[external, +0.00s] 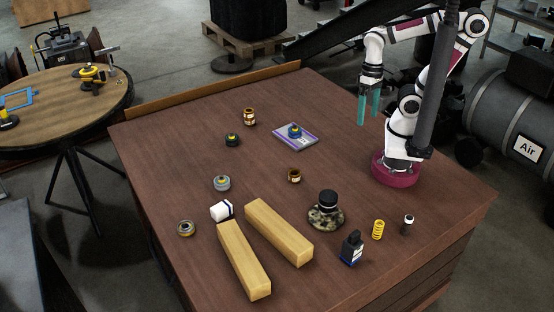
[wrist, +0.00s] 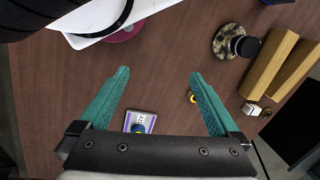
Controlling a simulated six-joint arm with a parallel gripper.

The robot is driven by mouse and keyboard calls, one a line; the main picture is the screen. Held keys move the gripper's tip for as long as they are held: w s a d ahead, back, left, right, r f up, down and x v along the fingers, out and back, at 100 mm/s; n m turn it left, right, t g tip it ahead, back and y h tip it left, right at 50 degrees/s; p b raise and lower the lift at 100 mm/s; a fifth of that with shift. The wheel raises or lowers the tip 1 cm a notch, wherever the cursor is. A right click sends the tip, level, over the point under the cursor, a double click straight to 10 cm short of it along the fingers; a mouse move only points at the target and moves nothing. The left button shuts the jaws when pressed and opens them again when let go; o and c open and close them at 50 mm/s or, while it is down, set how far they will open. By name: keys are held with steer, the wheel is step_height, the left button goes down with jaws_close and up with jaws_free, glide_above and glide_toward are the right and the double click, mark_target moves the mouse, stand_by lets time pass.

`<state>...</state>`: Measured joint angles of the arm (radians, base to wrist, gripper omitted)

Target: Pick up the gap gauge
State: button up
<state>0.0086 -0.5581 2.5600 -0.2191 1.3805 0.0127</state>
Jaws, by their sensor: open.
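No piece is clearly recognisable as the gap gauge. Small round candidates stand on the brown table: a blue-topped piece (external: 295,131) on a flat purple-edged box (external: 310,140), a dark piece with yellow (external: 232,139), a grey piece with yellow (external: 222,183) and a low grey ring (external: 186,228). My gripper (external: 369,112) is open and empty, pointing down above the table's back right, apart from everything. In the wrist view its teal fingers (wrist: 158,73) are spread wide; the purple-edged box (wrist: 152,118) shows between them, partly hidden by the gripper body.
Two wooden beams (external: 285,238), a white block (external: 221,211), a black-lidded jar (external: 328,198) on a mottled base, a dark bottle (external: 352,248), a yellow spring (external: 378,229) and a small cylinder (external: 408,224) occupy the front. Brown pieces (external: 249,117) stand farther back. The table's right middle is clear.

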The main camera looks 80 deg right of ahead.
steer(key=shift+c, duration=0.8)
steer(key=w+a+f+g+y, duration=0.1)
steer(key=w+a+f+g, duration=0.1)
steer(key=a, duration=0.5)
steer(key=w+a+f+g+y, duration=0.2)
steer(key=w+a, duration=0.3)
steer(key=a, duration=0.3)
steer(key=w+a+f+m+g+y, duration=0.1)
steer(key=w+a+g, duration=0.3)
steer(key=a, duration=0.4)
steer(key=shift+f+g+y, duration=0.3)
steer(key=shift+f+y, duration=0.25)
steer(key=shift+y, duration=0.15)
steer(key=m+g+y, duration=0.1)
steer(key=g, duration=0.1)
glide_toward(353, 244)
steer(key=x, duration=0.3)
steer(key=d+f+x, duration=0.1)
steer(key=x, duration=0.2)
steer(key=f+x, duration=0.1)
steer(key=x, duration=0.3)
steer(key=shift+s+d, duration=0.1)
steer(key=shift+d, duration=0.2)
steer(key=shift+r, duration=0.1)
jaws_close()
